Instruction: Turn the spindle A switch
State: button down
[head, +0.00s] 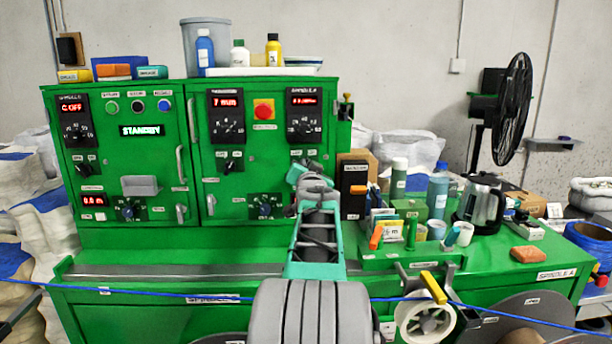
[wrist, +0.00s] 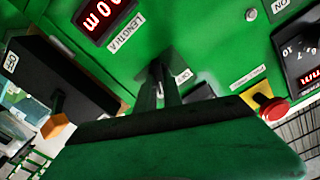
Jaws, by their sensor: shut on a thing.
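The green control cabinet (head: 140,220) stands in front of me. Its right-hand panel carries the spindle A dial (head: 305,128) under a red display (head: 303,100). The spindle A switch (head: 296,154) sits just below that dial and is mostly hidden behind my gripper (head: 300,172). In the wrist view my gripper (wrist: 160,80) reaches the green panel with its dark fingers close together. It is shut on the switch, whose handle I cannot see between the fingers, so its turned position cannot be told. Part of an OFF label (wrist: 183,76) shows beside the fingertips.
A black box with an orange handle (head: 354,190) stands just right of my gripper. A red stop button (head: 263,109) is on the cabinet. Bottles, cups and a kettle (head: 482,203) crowd the bench at right. A blue cable (head: 150,291) runs across the front.

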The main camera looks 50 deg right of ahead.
jog(key=shift+m, duration=0.3)
jog(key=c, duration=1.5)
grip_release()
jog(key=b+v, duration=0.2)
jog(key=v, duration=0.6)
